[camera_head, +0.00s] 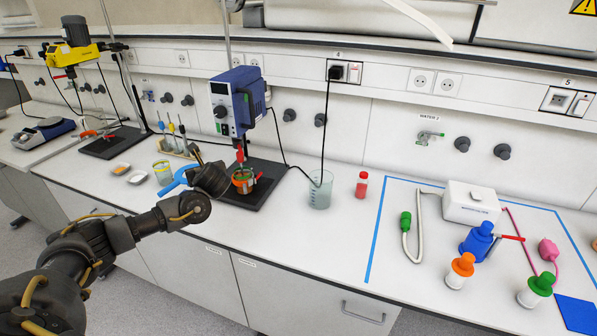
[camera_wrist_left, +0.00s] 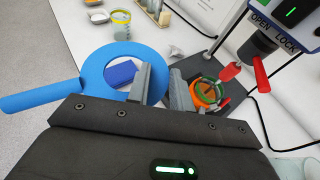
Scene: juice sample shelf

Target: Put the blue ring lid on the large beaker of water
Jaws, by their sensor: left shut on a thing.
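The blue ring lid (camera_wrist_left: 93,72) is a flat blue ring with a straight handle sticking out to the left in the left wrist view. My left gripper (camera_wrist_left: 161,72) is shut on the right side of its rim, with one finger inside the hole. In the head view the lid (camera_head: 176,178) shows left of my left gripper (camera_head: 197,172), over the bench's front part. The large beaker of water (camera_head: 320,190) stands upright and open-topped on the bench, well to the right of the lid. My right gripper is out of view.
Just beyond my gripper stands a blue stirrer (camera_head: 236,105) over a black base (camera_head: 262,190) with an orange-green vessel (camera_head: 241,182). A red-capped bottle (camera_head: 361,185) stands right of the beaker. A yellow-banded beaker (camera_head: 162,172) is left. Bench in front of the beaker is clear.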

